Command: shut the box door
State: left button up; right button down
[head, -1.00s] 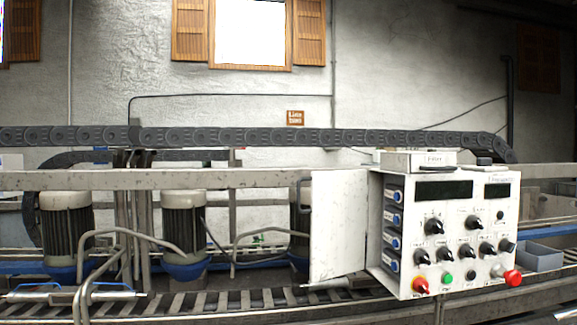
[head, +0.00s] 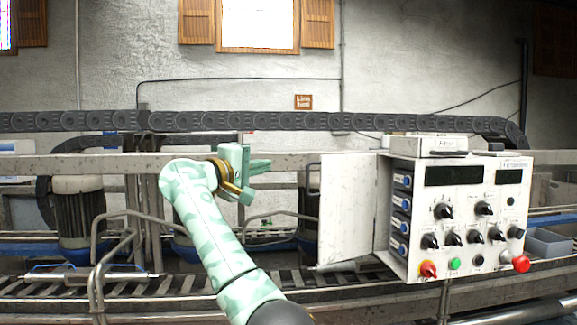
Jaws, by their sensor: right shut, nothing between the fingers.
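The white control box (head: 465,205) stands at the right in the head view, with dark displays, knobs and coloured buttons on its front. Blue-ended switches show on the side face the door uncovers. My right gripper (head: 257,170) is at the end of the mint-patterned arm, left of the door and apart from it. Its fingers point right, are shut and hold nothing. My left gripper is not in view.
A metal rail (head: 70,165) and a dark cable chain (head: 260,121) run across behind the arm. Bent grey pipes (head: 130,215) and motors (head: 80,215) stand at the left. A roller conveyor (head: 190,284) runs below. A grey bin (head: 548,242) sits right of the box.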

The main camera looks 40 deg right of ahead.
jog(key=s+d+p, duration=0.1)
jog(key=d+p, duration=0.4)
jog(key=d, duration=0.4)
jog(key=shift+s+d+f, duration=0.15)
jog(key=shift+s, duration=0.1)
